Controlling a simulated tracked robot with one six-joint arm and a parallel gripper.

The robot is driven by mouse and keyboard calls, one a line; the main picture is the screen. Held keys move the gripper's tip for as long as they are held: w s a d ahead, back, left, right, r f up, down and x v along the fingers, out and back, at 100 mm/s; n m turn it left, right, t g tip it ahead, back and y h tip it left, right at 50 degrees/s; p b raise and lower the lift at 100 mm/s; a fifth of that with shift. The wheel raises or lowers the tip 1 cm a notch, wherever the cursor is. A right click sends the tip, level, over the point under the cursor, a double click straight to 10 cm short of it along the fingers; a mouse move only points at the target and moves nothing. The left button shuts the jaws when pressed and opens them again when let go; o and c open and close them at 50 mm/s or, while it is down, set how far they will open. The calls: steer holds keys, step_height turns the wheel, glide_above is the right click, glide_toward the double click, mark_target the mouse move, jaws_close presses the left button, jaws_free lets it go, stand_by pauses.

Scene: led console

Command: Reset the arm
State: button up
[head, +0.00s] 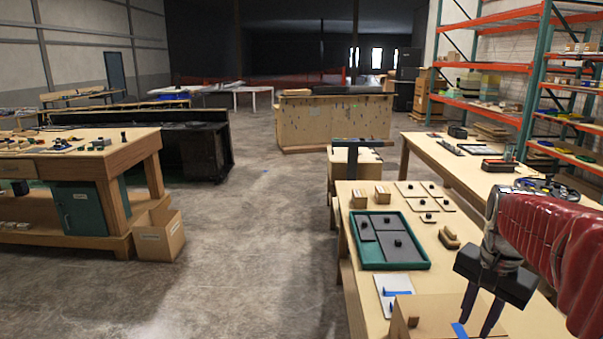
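My arm comes in from the right edge in a red ribbed sleeve, with a grey metal wrist. My gripper (478,314) is at the lower right, pointing down over the near end of a wooden table (467,287). Its two dark fingers are apart, with nothing visible between them. A cardboard-coloured box (430,314) with blue tape is just left of and behind the fingers. I cannot tell whether they touch it. No console with lights can be made out.
A green tray (422,264) with grey knobbed plates lies on the table. Small wooden blocks (360,199) and knobbed pale plates (411,188) are behind it. Orange shelving (482,107) stands at the right. A workbench (80,158) and open box (157,235) are left. The concrete floor between is clear.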

steer(key=s+a+n+t, duration=0.2)
steer(key=s+a+n, duration=0.3)
steer(key=a, duration=0.5)
steer(key=s+a+n+t, duration=0.2)
steer(key=s+a+n, duration=0.4)
steer(key=s+a, duration=0.2)
steer(key=shift+a+f+t+y, duration=0.2)
steer(key=shift+a+t+y, duration=0.1)
steer(key=shift+a, duration=0.85)
